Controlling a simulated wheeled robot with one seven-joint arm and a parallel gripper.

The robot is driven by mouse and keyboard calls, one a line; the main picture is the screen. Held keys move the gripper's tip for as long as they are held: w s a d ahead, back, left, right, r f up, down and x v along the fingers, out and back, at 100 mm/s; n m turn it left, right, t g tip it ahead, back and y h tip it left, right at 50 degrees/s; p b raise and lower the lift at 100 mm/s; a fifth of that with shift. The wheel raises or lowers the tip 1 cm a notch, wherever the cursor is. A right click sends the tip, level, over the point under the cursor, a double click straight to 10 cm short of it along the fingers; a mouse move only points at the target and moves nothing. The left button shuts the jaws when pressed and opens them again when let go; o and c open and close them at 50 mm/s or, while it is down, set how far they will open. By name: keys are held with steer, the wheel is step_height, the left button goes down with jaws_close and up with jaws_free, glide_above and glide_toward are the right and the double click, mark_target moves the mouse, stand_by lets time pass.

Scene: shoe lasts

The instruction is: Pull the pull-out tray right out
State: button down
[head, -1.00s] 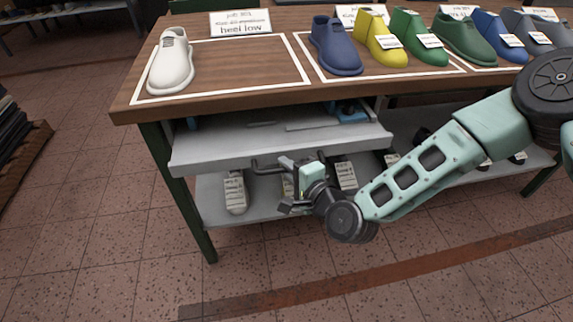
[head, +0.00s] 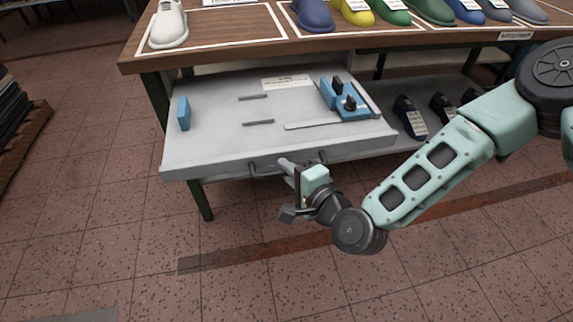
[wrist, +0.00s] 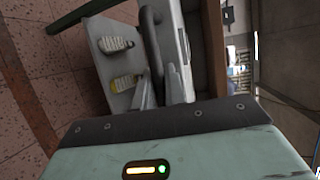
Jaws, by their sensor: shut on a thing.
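The grey pull-out tray (head: 215,120) extends well out from under the wooden table top (head: 250,42) in the head view. A dark bar handle (head: 262,168) runs along its front face. My gripper (head: 285,165) is at the front of the tray and shut on the handle. In the wrist view the handle (wrist: 152,45) runs down between the fingers of my gripper (wrist: 160,92). The fingertips are partly hidden in the head view.
On the tray are a blue block (head: 183,113), a blue fixture (head: 345,98) with dark knobs, thin bars and a label (head: 286,82). Shoe lasts stand on the table top, including a white one (head: 169,25). More lie on the lower shelf. Floor before the tray is clear.

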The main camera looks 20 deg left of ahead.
steer(key=c, duration=1.5)
jaws_free()
steer(key=shift+o, duration=0.2)
steer(key=p+v, duration=0.6)
steer(key=v, duration=1.1)
steer(key=shift+d, duration=0.2)
steer(key=shift+s, duration=0.1)
